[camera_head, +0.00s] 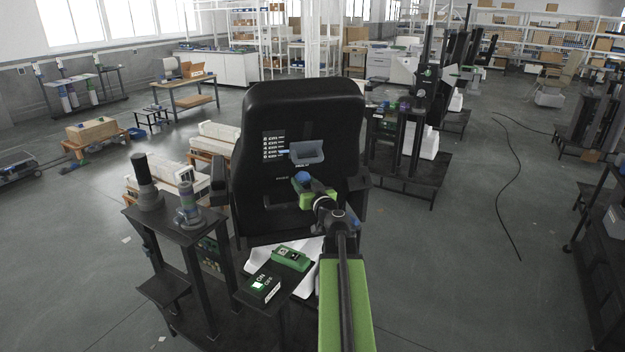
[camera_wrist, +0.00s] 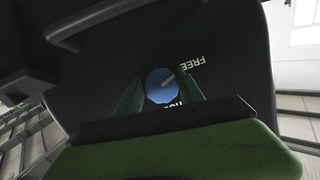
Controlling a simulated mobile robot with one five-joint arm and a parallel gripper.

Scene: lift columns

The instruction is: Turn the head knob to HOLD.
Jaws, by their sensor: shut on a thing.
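The head knob is a round blue knob (camera_wrist: 160,86) on a black panel (camera_wrist: 105,75). A light pointer line on it aims up and right, roughly toward the word FREE, which appears upside down. A second word, partly hidden below the knob, shows only a few letters. My gripper (camera_wrist: 160,92) has its green fingers on both sides of the knob, shut on it. In the head view the knob (camera_head: 302,177) sits low on the upright black column head (camera_head: 262,215), at the end of my gripper (camera_head: 304,181).
A grey-blue tray (camera_head: 307,153) and a printed list are above the knob. A small table below holds a green handheld device (camera_head: 291,258) and an ON/OFF switch box (camera_head: 260,287). A stand (camera_head: 180,227) with cylindrical parts is at left.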

